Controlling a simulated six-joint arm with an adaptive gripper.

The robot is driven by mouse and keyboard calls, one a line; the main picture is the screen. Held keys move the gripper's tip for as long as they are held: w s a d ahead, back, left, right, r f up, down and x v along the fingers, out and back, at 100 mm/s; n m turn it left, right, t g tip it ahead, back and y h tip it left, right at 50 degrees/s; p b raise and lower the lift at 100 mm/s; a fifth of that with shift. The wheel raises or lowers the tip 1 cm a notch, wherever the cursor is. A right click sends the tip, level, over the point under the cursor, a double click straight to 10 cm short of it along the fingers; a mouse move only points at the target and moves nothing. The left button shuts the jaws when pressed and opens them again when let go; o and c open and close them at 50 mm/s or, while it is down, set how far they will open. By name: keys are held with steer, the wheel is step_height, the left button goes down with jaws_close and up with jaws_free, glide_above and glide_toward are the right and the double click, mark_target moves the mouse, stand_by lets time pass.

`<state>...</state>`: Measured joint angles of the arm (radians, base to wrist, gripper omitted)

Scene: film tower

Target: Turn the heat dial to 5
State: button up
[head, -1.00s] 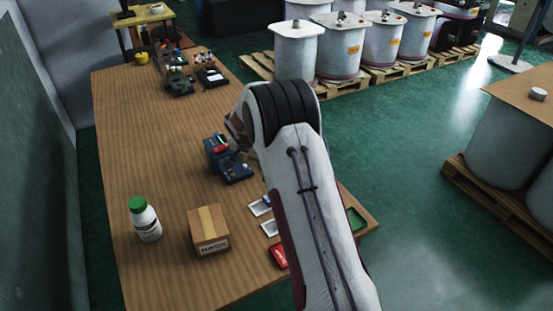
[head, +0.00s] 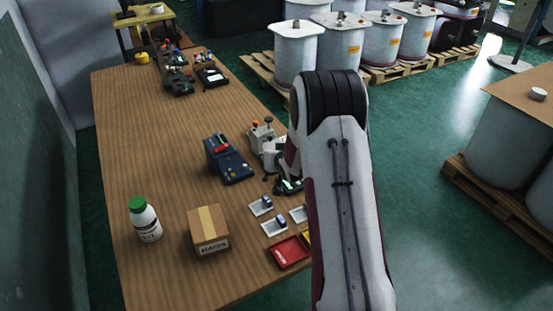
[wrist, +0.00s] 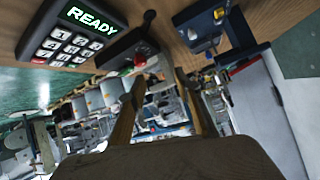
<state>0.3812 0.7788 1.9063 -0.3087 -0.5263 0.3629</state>
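In the wrist view, a black box (wrist: 125,52) with a lever-like part and a red spot lies ahead of my gripper (wrist: 158,80). I cannot tell whether it carries the heat dial, and I can read no 5 setting. Beside it is a keypad (wrist: 70,38) whose green display reads READY. My gripper's two brown fingers stand apart with nothing held between them. In the head view, a grey-white machine (head: 262,133) with knobs stands beside my arm. My arm hides part of this area, and the fingers cannot be made out there.
A blue device (head: 230,160) stands left of the machine on the wooden table (head: 150,110). A cardboard box (head: 208,230), a green-capped bottle (head: 145,220), small white trays (head: 262,206) and a red tray (head: 288,253) are nearer. The table's left middle is clear.

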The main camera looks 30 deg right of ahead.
steer(key=s+d+r+n+t, duration=0.2)
steer(key=s+d+r, duration=0.1)
steer(key=s, duration=0.1)
steer(key=shift+h, duration=0.4)
steer(key=shift+w+a+f, duration=0.1)
steer(key=shift+w+f, duration=0.1)
steer(key=shift+f, duration=1.25)
steer(key=shift+w+a+f, duration=0.1)
steer(key=shift+w+f, duration=0.05)
steer(key=shift+f, duration=1.25)
steer(key=shift+w, duration=0.1)
steer(key=shift+x, duration=3.75)
jaws_close()
